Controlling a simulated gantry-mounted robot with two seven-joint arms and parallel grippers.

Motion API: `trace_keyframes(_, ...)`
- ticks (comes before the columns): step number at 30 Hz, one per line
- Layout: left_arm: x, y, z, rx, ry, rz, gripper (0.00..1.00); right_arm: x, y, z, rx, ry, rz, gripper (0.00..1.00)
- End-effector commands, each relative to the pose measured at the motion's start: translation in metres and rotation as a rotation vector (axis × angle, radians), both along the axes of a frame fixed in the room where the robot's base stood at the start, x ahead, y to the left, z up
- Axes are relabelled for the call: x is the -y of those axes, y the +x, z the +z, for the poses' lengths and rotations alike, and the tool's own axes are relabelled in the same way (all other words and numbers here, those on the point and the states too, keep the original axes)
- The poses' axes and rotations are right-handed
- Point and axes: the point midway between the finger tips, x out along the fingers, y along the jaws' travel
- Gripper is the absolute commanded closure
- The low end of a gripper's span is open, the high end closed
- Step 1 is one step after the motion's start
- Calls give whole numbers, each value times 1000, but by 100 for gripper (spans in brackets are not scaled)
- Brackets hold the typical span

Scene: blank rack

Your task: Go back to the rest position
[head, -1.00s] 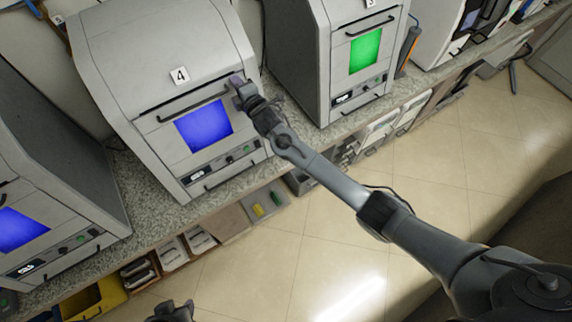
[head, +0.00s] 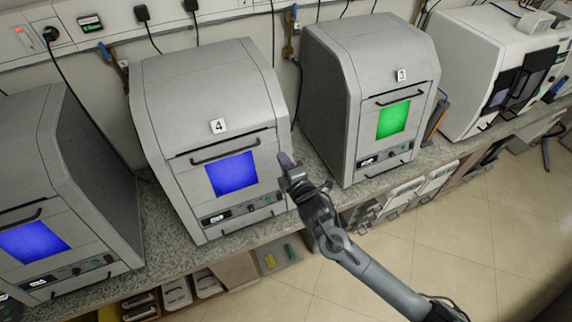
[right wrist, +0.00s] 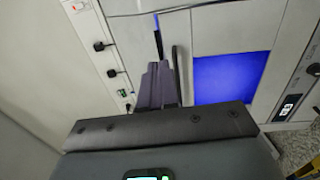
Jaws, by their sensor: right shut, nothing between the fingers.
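My right gripper (head: 286,160) is shut and empty. In the head view it shows in front of the right edge of the grey machine labelled 4 (head: 212,95), right of its blue screen (head: 232,174). In the right wrist view the shut fingers (right wrist: 158,80) show beside the dark door handle (right wrist: 178,70) and left of the blue screen (right wrist: 228,78). I cannot tell whether they touch the machine. The handle (head: 226,152) also shows clear of the fingers in the head view. My left gripper is out of view.
A grey machine labelled 3 (head: 365,75) with a green screen stands to the right. Another with a blue screen (head: 35,238) stands at left. All stand on a speckled counter (head: 160,225) with shelves below. The tiled floor (head: 455,240) is open.

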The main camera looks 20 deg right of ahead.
Motion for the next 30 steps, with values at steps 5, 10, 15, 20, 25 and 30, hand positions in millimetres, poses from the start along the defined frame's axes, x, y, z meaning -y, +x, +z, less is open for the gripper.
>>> trace_keyframes(5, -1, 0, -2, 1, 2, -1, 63, 0, -10, 2, 0, 0, 2, 100)
trace_keyframes(10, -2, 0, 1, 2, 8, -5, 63, -1, -22, -16, -36, 2, 1, 100)
trace_keyframes(15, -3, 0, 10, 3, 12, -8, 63, 0, -65, -72, -156, 40, -15, 100)
trace_keyframes(20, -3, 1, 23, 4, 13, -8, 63, 2, -139, -103, -312, 158, -50, 100)
trace_keyframes(25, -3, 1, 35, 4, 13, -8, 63, 17, -229, -114, -595, 441, -194, 100)
trace_keyframes(30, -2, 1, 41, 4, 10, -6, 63, 38, -304, -96, -841, 741, -451, 100)
